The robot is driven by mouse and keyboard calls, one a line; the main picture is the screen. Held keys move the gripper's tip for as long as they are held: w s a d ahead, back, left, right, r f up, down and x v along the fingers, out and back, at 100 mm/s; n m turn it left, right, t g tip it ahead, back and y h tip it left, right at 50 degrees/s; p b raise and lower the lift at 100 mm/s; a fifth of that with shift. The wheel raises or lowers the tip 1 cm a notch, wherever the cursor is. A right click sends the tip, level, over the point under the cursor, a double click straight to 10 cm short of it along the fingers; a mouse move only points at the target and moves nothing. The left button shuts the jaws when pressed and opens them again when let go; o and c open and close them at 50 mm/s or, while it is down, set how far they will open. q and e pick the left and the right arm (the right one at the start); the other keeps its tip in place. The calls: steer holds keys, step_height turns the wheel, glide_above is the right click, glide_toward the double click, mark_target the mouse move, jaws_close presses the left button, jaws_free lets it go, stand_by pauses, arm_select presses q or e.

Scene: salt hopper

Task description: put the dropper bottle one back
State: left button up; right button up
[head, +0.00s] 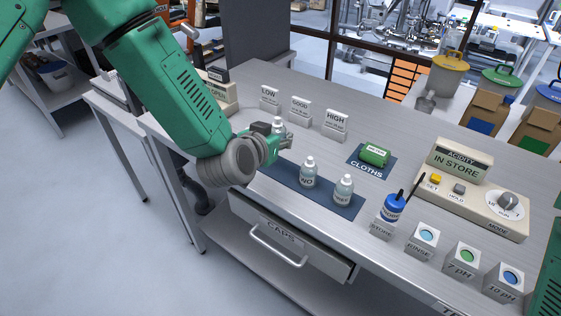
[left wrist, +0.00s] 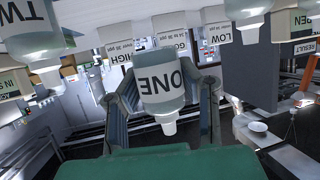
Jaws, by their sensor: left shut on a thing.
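My left gripper (head: 273,138) is shut on dropper bottle one (left wrist: 162,88), a pale bottle with a white tip and the label ONE. In the left wrist view the bottle sits between my two fingers (left wrist: 162,100) and appears upside down. In the head view its white top (head: 279,123) shows at the gripper, by the left end of a dark blue mat (head: 277,177). I cannot tell whether its base touches anything. Two similar dropper bottles, a middle one (head: 308,174) and a right one (head: 343,191), stand upright on the mat. My right gripper is out of view.
LOW (head: 269,99), GOOD (head: 300,111) and HIGH (head: 335,124) signs stand behind. A green roll (head: 375,154) lies on the CLOTHS mat. A blue-topped store probe (head: 392,208), small cups and the acidity meter (head: 470,200) are to the right. A CAPS drawer (head: 285,235) is below.

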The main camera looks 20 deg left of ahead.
mark_target(278, 166)
arm_select(q)
step_height(278, 166, down, 2)
steer(key=shift+w+d+f, duration=0.1)
steer(key=shift+d+f, duration=0.05)
steer(key=shift+f, duration=0.05)
steer(key=f, duration=0.4)
steer(key=shift+a+f, duration=0.2)
steer(key=shift+a, duration=0.05)
steer(key=o, duration=1.1)
steer(key=shift+d, duration=0.1)
steer(key=shift+o, duration=0.2)
steer(key=shift+r, duration=0.15)
steer(key=v, duration=1.2)
steer(key=shift+b, duration=0.4)
